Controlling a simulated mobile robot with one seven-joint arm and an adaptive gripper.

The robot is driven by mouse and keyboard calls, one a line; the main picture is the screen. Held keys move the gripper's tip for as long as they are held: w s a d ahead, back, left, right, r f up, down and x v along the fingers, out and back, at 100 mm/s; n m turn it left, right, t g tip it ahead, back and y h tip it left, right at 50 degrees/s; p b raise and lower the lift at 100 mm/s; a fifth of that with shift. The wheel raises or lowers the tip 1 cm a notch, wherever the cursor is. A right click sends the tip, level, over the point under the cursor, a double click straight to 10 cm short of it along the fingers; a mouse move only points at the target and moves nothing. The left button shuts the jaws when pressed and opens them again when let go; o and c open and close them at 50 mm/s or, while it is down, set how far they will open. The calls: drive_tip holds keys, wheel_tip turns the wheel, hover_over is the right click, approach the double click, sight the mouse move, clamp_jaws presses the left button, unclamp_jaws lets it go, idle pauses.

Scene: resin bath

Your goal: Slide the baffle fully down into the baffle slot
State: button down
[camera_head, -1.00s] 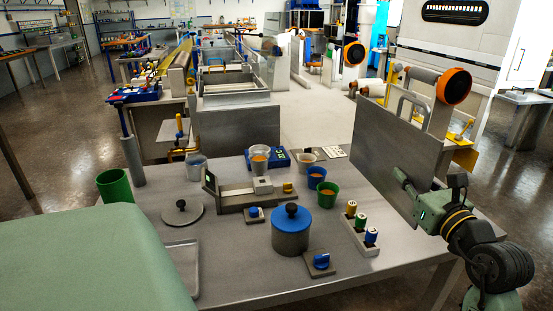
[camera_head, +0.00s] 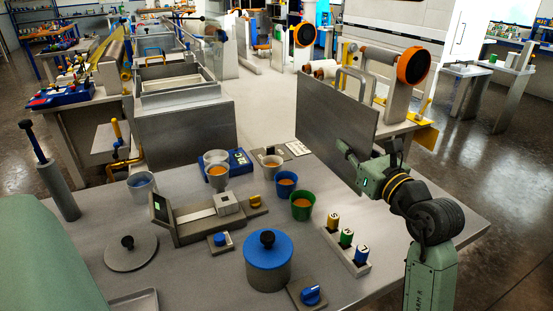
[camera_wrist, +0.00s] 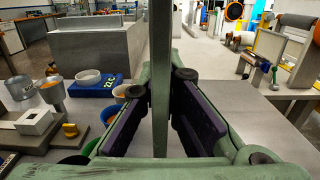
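The baffle looks to be the large flat grey panel (camera_head: 335,120) standing upright at the right in the head view. My gripper (camera_head: 347,152) is at its near right edge. In the wrist view the panel is a thin upright plate (camera_wrist: 160,60) seen edge-on. It stands between the two purple-padded fingers of my gripper (camera_wrist: 160,85), which close in on both its faces. The plate runs out of the top of that view. The open grey bath (camera_head: 180,88) is at the back left, apart from the panel. I cannot make out the baffle slot.
The near table (camera_head: 205,285) holds cups, a scale (camera_head: 190,220), a blue-lidded pot (camera_head: 268,260) and a block of coloured vials (camera_head: 348,245). A grey box-like front (camera_head: 195,140) stands below the bath. A roller stand (camera_head: 412,67) is behind the panel. Pale floor lies between.

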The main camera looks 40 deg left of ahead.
sight(343, 180)
drive_tip(key=shift+d+f+p, duration=0.1)
drive_tip(key=shift+f+p, duration=0.75)
drive_tip(key=shift+f, duration=4)
drive_tip(key=shift+f, duration=0.2)
drive_tip(key=c, duration=1.8)
unclamp_jaws()
